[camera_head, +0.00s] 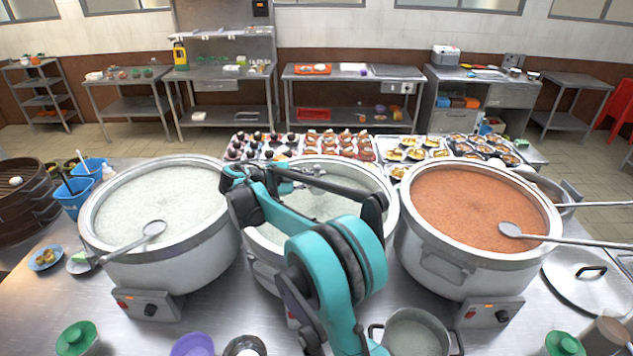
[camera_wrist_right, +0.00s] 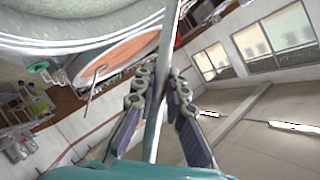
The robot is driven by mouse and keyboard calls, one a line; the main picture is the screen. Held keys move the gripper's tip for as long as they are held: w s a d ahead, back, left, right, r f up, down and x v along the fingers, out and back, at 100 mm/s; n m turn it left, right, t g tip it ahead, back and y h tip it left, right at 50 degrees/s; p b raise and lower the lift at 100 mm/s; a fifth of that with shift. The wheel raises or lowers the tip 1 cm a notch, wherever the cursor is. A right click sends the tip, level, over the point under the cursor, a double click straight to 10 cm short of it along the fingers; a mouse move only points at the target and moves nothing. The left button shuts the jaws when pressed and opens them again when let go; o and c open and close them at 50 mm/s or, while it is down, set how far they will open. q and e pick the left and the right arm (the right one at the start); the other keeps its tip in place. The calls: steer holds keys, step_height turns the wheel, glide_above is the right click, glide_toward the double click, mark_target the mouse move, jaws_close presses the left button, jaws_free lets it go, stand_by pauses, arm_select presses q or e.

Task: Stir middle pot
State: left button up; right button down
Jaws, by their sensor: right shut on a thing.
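The middle pot (camera_head: 262,250) is a large metal stockpot of pale congee (camera_head: 325,206), between two similar pots. My right arm crosses in front of it and hides much of its front and opening. My right gripper (camera_head: 306,177) is above the far part of this pot. In the right wrist view, my right gripper (camera_wrist_right: 160,88) is shut on a thin metal utensil handle (camera_wrist_right: 172,40) that runs lengthwise between the fingers. The utensil's lower end is hidden, so I cannot tell how deep it sits. My left gripper is not in view.
The left pot (camera_head: 160,258) holds pale congee with a ladle (camera_head: 153,229) across its rim. The right pot (camera_head: 425,262) holds orange congee with another ladle (camera_head: 511,229). A lid (camera_head: 570,290) lies at right. A small pot (camera_head: 412,335) stands in front. Food trays fill the back.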

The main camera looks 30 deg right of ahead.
steer(key=shift+r+p, duration=2.6)
steer(key=shift+r, duration=1.8)
steer(key=shift+f, duration=0.1)
steer(key=shift+m+t+h+b, duration=0.3)
steer(key=shift+m+h+b, duration=0.2)
steer(key=shift+b, duration=0.35)
steer(key=shift+d, duration=0.15)
